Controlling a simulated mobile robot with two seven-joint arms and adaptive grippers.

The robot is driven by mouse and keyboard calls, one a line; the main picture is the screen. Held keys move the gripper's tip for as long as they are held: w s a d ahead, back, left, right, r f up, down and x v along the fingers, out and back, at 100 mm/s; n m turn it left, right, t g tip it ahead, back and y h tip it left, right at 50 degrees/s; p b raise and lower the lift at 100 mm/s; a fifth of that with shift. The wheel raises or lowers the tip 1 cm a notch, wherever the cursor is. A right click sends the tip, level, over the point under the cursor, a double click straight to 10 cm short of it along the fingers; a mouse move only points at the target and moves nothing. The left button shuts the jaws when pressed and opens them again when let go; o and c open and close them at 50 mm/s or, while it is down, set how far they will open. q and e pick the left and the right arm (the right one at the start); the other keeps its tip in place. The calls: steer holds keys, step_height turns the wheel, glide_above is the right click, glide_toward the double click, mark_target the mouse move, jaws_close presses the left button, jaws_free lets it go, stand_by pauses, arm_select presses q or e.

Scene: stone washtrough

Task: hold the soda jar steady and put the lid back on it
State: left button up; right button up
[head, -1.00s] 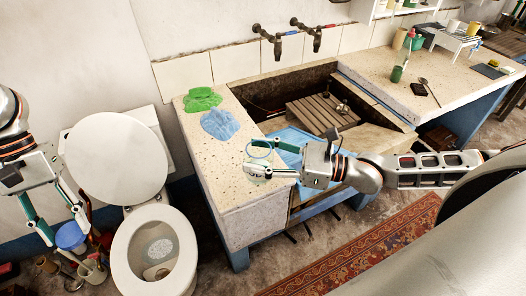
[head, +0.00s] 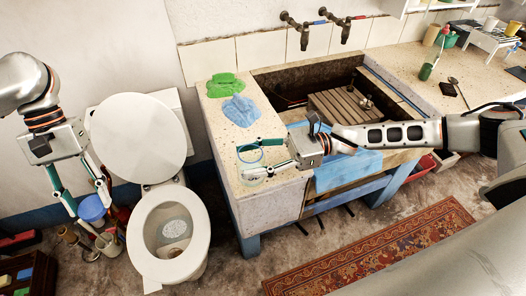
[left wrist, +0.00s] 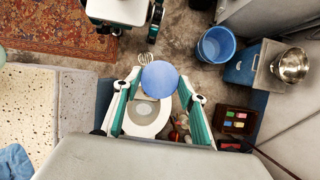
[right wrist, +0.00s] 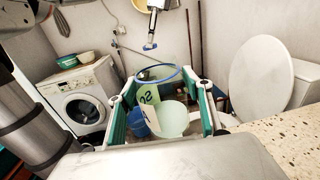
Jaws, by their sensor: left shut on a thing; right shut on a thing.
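The soda jar (head: 250,171) is clear glass with a blue rim and a partly visible label. My right gripper (head: 264,160) is shut around it, and in the head view it overlaps the left end of the stone counter. In the right wrist view the jar (right wrist: 152,98) stands open between the fingers, with pale contents inside. The round blue lid (head: 91,208) is between the fingertips of my left gripper (head: 88,203), shut on it, left of the toilet. The left wrist view shows the lid (left wrist: 160,75) face on. Lid and jar are well apart.
The stone counter (head: 240,150) carries a green cloth (head: 225,86) and a blue cloth (head: 241,110). Tools and containers (head: 108,243) stand on the floor under the lid. A patterned rug (head: 375,250) lies right.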

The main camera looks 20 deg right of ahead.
steer(key=a+f+n+g+h, duration=0.1)
steer(key=a+f+n+g, duration=0.2)
steer(key=a+n+g, duration=0.2)
steer(key=shift+w+a+n+g+h, duration=0.3)
steer(key=shift+a+n+g, duration=0.15)
steer(key=shift+g, duration=1.45)
steer(key=shift+s, duration=0.1)
arm_select(q)
steer(key=d+r+n+t, duration=0.2)
steer(key=d+n+t, duration=0.1)
steer(key=d+n, duration=0.7)
steer(key=d+r+n+t+h, duration=0.1)
steer(key=d+r+n+t, duration=0.2)
steer(key=d+n, duration=0.7)
steer(key=d+r+n+t, duration=0.2)
steer(key=d+n, duration=0.8)
steer(key=n, duration=0.1)
steer(key=shift+w+d+r+n+t, duration=0.35)
steer(key=shift+n+t, duration=0.05)
arm_select(e)
steer(key=shift+r, duration=0.1)
